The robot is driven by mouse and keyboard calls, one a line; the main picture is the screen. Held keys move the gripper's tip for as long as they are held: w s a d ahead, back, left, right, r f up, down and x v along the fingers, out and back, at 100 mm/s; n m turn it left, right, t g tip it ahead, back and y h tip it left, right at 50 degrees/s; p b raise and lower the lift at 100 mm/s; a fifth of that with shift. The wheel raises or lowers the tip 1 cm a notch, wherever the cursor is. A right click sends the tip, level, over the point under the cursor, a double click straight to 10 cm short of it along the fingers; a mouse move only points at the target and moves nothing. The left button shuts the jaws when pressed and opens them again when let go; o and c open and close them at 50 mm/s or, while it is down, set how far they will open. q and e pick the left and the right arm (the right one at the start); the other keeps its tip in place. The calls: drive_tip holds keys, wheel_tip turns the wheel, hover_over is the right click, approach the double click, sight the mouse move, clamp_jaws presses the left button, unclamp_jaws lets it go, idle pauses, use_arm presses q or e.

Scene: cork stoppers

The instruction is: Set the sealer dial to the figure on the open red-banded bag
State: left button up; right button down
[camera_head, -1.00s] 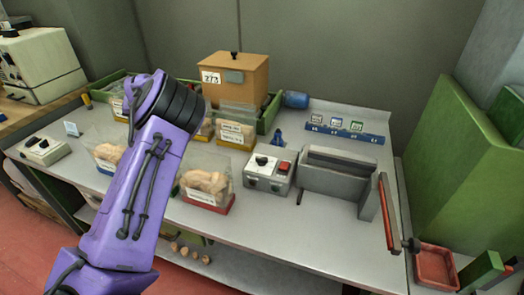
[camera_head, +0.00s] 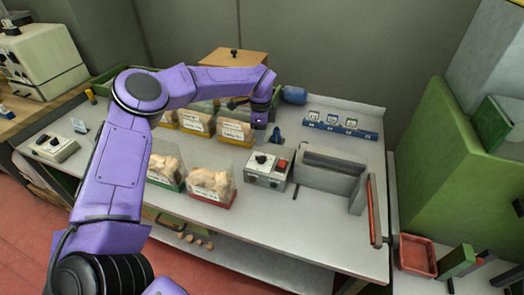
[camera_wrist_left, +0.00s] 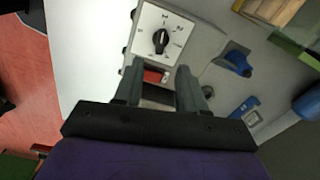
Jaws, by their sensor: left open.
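The sealer's control box (camera_head: 268,169) has a black dial knob (camera_head: 262,159) and a red button beside it. In the left wrist view the knob (camera_wrist_left: 161,41) sits on a white dial plate (camera_wrist_left: 148,22); its marks are too small to read surely. My left gripper (camera_head: 261,122) is above and behind the box. In the left wrist view its fingers (camera_wrist_left: 160,72) are apart and empty, with the red button (camera_wrist_left: 153,77) between them in the picture and the knob beyond. The red-banded bag (camera_head: 209,184) stands left of the box, holding corks; its label is unreadable. My right gripper is out of view.
The grey sealer (camera_head: 327,181) with its red-handled lever (camera_head: 373,210) stands right of the box. A green-banded bag (camera_head: 165,169) is to the left, and more bags stand behind. A blue rack (camera_head: 342,130) is at the back.

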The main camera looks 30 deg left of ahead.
sight(261, 156)
use_arm(q)
wheel_tip(261, 156, down, 8)
drive_tip(key=p, duration=0.2)
drive_tip(key=shift+f+p, duration=0.15)
drive_tip(key=shift+p, duration=0.2)
drive_tip(key=shift+f, duration=0.5)
clamp_jaws()
